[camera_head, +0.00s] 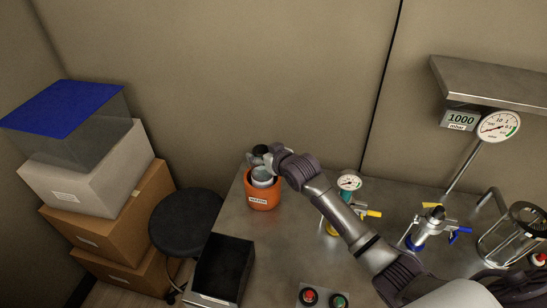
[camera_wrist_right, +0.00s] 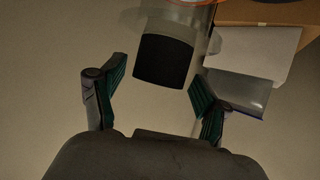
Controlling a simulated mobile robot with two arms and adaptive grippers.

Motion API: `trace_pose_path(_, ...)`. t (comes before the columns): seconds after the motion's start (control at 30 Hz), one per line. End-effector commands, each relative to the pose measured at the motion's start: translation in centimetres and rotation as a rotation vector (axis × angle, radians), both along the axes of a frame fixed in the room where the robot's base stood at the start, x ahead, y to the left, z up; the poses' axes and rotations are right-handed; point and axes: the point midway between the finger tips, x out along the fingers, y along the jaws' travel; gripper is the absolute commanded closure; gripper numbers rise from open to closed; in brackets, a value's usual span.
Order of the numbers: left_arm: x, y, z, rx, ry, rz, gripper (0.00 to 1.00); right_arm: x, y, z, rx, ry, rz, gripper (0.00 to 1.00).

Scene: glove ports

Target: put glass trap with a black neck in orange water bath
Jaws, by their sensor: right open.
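The orange water bath (camera_head: 263,197) stands near the back left corner of the metal table, with a label on its front. The glass trap (camera_head: 263,176) sits in it, its pale body showing above the rim. In the right wrist view its black neck (camera_wrist_right: 163,60) lies between and a little beyond my fingers, with clear glass around it and a bit of the orange rim (camera_wrist_right: 190,2) at the top. My right gripper (camera_head: 256,157) is at the top of the trap; it is open, with gaps on both sides of the neck (camera_wrist_right: 155,90). My left gripper is out of view.
A black open box (camera_head: 222,268) stands at the table's front left. Gauge fittings (camera_head: 348,182), a blue-handled metal vessel (camera_head: 428,228) and a caged vessel (camera_head: 525,225) stand to the right. Red and green buttons (camera_head: 323,298) are in front. A stool (camera_head: 186,220) and stacked boxes are left.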

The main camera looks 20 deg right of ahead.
Motion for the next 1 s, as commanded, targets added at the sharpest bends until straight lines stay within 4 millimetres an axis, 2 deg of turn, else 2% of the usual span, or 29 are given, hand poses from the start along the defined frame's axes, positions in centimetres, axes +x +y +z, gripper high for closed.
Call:
trace_pose_path(0.3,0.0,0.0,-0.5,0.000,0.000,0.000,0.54,-5.5,-1.1,2.6,-0.002,0.000,0.001,0.25)
trace_pose_path(0.5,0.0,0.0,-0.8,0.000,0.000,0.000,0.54,-8.2,-1.7,4.0,-0.002,0.000,0.000,0.25)
trace_pose_path(0.7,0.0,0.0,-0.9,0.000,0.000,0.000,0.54,-9.3,-1.9,4.6,-0.002,0.001,0.000,0.25)
trace_pose_path(1.0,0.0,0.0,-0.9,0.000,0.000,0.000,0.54,-9.4,-1.9,4.6,-0.002,0.001,0.000,0.25)
